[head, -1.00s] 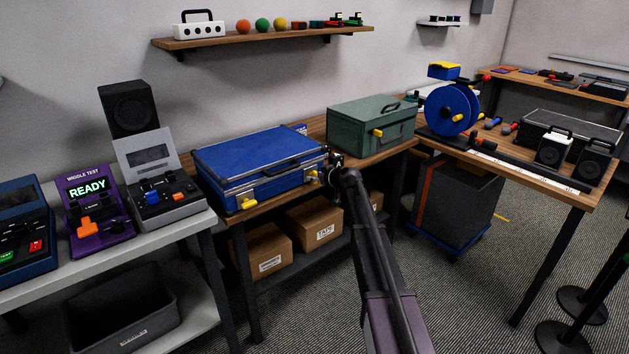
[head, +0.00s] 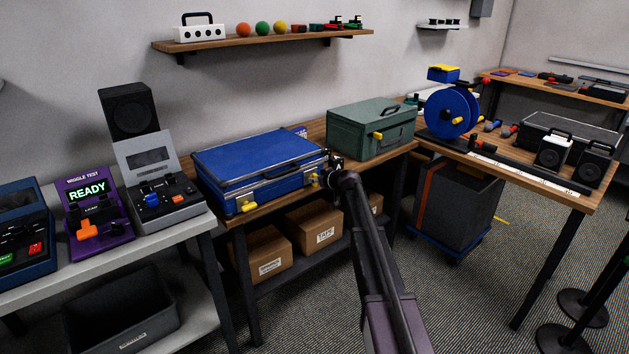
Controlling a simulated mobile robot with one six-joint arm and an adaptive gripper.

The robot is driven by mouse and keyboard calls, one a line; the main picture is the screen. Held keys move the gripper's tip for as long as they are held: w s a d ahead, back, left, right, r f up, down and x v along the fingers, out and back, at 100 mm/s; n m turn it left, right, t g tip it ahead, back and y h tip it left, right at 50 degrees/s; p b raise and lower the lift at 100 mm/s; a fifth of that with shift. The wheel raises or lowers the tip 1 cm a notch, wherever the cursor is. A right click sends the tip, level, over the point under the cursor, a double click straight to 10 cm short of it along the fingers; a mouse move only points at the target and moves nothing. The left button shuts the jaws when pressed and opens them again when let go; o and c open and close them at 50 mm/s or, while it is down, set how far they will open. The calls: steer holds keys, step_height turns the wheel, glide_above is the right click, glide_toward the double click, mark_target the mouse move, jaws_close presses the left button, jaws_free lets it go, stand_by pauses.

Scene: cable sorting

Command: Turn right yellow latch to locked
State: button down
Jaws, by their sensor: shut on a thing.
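A blue case (head: 262,170) with metal edges and a dark handle lies closed on the wooden bench. Its left yellow latch (head: 248,206) shows on the front face. Its right yellow latch (head: 314,180) is partly hidden beside my gripper (head: 328,172). My gripper is at the right end of the case front, shut on the right yellow latch; its fingertips are small and partly covered by my arm. The exact angle of the right latch is too small to tell.
A grey table with a purple tester (head: 92,210) is at left. Cardboard boxes (head: 314,228) sit on the shelf below. Floor (head: 470,290) is open at right.

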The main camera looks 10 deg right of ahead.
steer(key=m+g+y+b, duration=0.1)
steer(key=m+y, duration=0.1)
steer(key=m, duration=0.1)
steer(key=shift+w+d+f, duration=0.1)
steer(key=shift+f, duration=0.05)
steer(key=m+y+b, duration=0.2)
steer(key=m, duration=0.1)
steer(key=shift+f+g, duration=0.1)
steer(key=shift+g, duration=0.2)
steer(key=m+y+b, duration=0.2)
steer(key=m+b, duration=0.1)
steer(key=m, duration=0.1)
steer(key=shift+f+m, duration=0.15)
steer(key=shift+m, duration=0.15)
steer(key=shift+m+y+b, duration=0.8)
steer(key=shift+m+b, duration=0.05)
steer(key=shift+m, duration=0.45)
steer(key=c, duration=0.6)
jaws_free()
steer(key=shift+t, duration=0.4)
steer(key=shift+d, duration=0.2)
